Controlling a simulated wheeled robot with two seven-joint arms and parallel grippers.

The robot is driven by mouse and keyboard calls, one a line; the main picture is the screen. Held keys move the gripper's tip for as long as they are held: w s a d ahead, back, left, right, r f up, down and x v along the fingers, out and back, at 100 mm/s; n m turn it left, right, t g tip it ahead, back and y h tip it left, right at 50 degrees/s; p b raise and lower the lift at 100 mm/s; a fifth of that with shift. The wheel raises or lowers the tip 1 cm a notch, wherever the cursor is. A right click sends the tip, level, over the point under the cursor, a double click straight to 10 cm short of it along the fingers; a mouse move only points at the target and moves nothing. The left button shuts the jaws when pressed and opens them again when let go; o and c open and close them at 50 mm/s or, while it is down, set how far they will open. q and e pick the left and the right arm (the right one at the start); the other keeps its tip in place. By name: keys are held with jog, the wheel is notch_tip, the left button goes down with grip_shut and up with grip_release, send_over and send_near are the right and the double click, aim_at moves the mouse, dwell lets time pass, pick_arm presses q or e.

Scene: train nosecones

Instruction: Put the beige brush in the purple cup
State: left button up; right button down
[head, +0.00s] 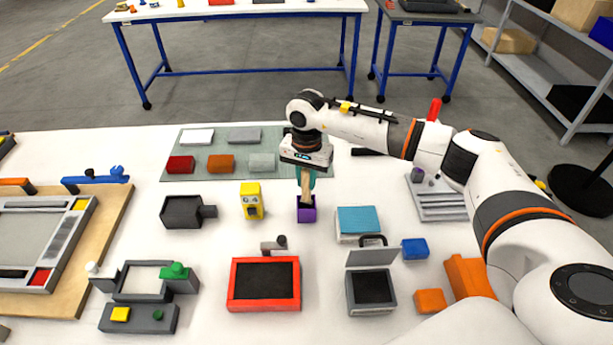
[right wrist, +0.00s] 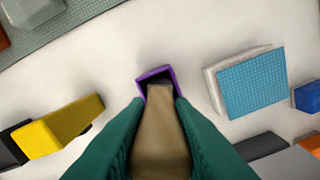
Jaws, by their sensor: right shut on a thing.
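The purple cup (head: 306,214) stands on the white table near its middle, and its rim also shows in the right wrist view (right wrist: 143,78). My right gripper (head: 306,180) is above the cup, with teal fingers shut on the beige brush (head: 306,190). The brush points down at the cup, and in the right wrist view its far end (right wrist: 160,120) overlaps the cup's opening. I cannot tell how deep the tip is inside. My left gripper is not in view.
A yellow block (head: 251,200) stands just left of the cup. A blue-topped box (head: 358,222) lies to the right. A red-framed tray (head: 264,307) and a grey open box (head: 371,311) are nearer. A grey-green mat (head: 213,143) with several blocks lies behind.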

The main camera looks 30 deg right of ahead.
jog(key=shift+f, duration=0.2)
jog(key=c, duration=1.3)
grip_release()
jog(key=shift+r, duration=0.1)
jog(key=shift+o, duration=0.2)
jog(key=shift+r, duration=0.55)
notch_tip(320, 180, up, 11)
jog(key=b, duration=0.3)
jog(key=shift+f+b, duration=0.2)
jog(key=shift+b, duration=0.15)
jog(key=shift+r, duration=0.35)
